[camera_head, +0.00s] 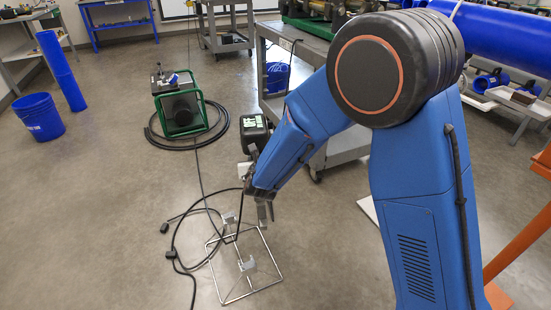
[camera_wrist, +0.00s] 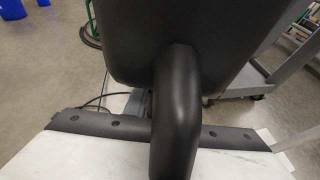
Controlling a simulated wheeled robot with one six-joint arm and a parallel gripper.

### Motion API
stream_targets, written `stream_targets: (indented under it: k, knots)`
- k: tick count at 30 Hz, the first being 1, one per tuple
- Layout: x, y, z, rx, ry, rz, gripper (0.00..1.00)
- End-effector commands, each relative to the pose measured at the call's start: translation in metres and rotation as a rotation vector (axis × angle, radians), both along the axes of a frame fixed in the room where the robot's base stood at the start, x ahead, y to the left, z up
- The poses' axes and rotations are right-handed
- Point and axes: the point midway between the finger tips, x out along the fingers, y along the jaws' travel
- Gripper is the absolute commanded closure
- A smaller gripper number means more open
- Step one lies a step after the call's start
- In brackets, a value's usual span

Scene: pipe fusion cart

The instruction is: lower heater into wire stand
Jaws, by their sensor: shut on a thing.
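The heater (camera_head: 256,132) is held up in the head view, its black housing and small green display above my wrist. A grey flat part, seemingly its plate, hangs below my wrist. In the wrist view the dark housing and curved black handle of the heater (camera_wrist: 178,115) fill the middle. My gripper (camera_head: 245,171) is shut on the heater; its fingertips are mostly hidden. The wire stand (camera_head: 266,259) is a thin metal frame on the floor, with small upright brackets. The grey part is above the stand's far right side, apart from it as far as I can see.
A black cable (camera_head: 184,236) lies on the floor left of the stand and crosses its far side. A green-framed unit (camera_head: 181,105) with a coiled hose stands farther back. A grey cart (camera_head: 350,145) stands behind my arm. Floor left of the cable is clear.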

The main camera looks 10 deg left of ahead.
Motion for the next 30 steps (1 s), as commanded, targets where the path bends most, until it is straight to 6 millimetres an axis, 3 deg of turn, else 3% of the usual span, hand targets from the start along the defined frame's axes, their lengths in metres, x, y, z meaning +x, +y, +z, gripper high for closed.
stream_targets:
  k: [1, 18, 24, 30]
  knots:
    - [-0.006, 0.015, 0.012, 0.010, -0.013, 0.018, 1.00]
    - [-0.102, 0.130, 0.054, 0.024, -0.004, 0.203, 1.00]
    - [-0.128, 0.153, 0.064, 0.027, -0.002, 0.248, 1.00]
    - [-0.140, 0.164, 0.069, 0.029, 0.000, 0.267, 1.00]
